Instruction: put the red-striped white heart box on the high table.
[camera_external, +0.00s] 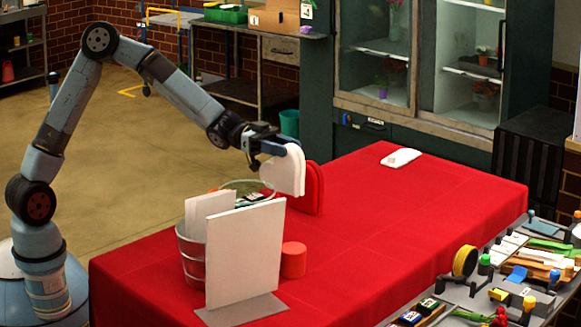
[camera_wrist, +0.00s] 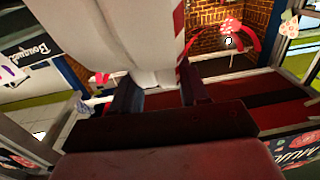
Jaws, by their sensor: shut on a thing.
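My gripper (camera_external: 268,146) is shut on a white heart-shaped box (camera_external: 287,174), held upright above the left part of the red-clothed table (camera_external: 400,215). In the wrist view the white box (camera_wrist: 120,35) fills the upper middle between my gripper's fingers (camera_wrist: 158,98), and a red-striped edge shows on its right side. A red heart-shaped box (camera_external: 315,190) stands on the table just behind the held box, partly hidden by it. I cannot tell whether the two touch.
A metal bucket (camera_external: 190,258) with white boards and a white upright panel (camera_external: 245,252) stand at the table's near left. A red cylinder (camera_external: 293,261) is beside the panel. A small white item (camera_external: 401,158) lies farther back. The table's middle and right are clear.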

